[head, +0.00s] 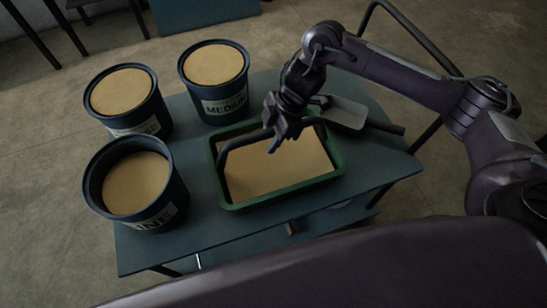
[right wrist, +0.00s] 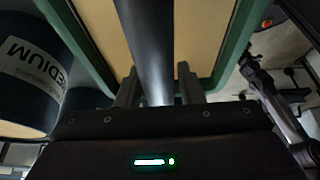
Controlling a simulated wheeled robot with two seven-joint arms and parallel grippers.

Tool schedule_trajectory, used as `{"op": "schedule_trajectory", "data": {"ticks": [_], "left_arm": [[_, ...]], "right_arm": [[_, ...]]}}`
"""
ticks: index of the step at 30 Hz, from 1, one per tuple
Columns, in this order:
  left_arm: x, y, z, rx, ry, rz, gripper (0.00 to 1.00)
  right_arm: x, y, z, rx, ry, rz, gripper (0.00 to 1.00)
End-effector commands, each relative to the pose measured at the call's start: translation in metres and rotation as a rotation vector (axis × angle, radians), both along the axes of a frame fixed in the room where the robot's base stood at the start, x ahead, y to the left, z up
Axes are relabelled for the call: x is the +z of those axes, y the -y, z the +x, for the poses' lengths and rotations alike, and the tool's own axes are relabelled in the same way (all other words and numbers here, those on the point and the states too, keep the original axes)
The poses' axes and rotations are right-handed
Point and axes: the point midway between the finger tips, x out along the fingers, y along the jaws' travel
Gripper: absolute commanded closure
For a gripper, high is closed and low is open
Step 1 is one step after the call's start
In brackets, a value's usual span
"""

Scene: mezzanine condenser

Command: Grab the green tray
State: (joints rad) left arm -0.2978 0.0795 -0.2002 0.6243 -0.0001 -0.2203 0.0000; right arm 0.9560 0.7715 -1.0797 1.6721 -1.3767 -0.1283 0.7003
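The green tray (head: 340,170) stands on the blue-grey table, filled with a flat tan layer. A dark bar-shaped handle (head: 240,144) arches over it from its left end. My right gripper (head: 271,136) is over the tray at this handle. Its fingers are apart, one on each side of the bar. In the right wrist view the handle (right wrist: 148,45) runs between the two fingers (right wrist: 158,88), with a narrow gap showing on the left; the tray's green rim (right wrist: 238,40) lies below. My left gripper is not in the head view; a dark arm-like shape at the right wrist view's edge is unclear.
Three dark blue buckets with tan contents stand to the left: one labelled MEDIUM (head: 214,80), one behind left (head: 128,100), one in front (head: 135,182). A grey scoop (head: 346,112) lies right of the tray. The table's front (head: 200,245) is bare.

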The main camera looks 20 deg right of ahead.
Motion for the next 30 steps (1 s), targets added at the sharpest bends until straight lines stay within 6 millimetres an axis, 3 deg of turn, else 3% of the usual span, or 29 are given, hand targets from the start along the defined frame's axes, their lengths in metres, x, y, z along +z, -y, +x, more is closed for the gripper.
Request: {"op": "schedule_trajectory", "data": {"ticks": [1,8,30], "left_arm": [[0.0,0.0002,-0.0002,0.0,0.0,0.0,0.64],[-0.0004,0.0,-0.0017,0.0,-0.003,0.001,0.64],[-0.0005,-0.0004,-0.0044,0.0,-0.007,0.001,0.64]], "right_arm": [[0.0002,0.0001,0.0,0.0,0.0,0.0,0.73],[0.0004,0.0001,0.0001,0.0,0.0,0.0,1.0],[0.0009,0.0001,0.0005,-0.001,0.002,0.001,1.0]]}}
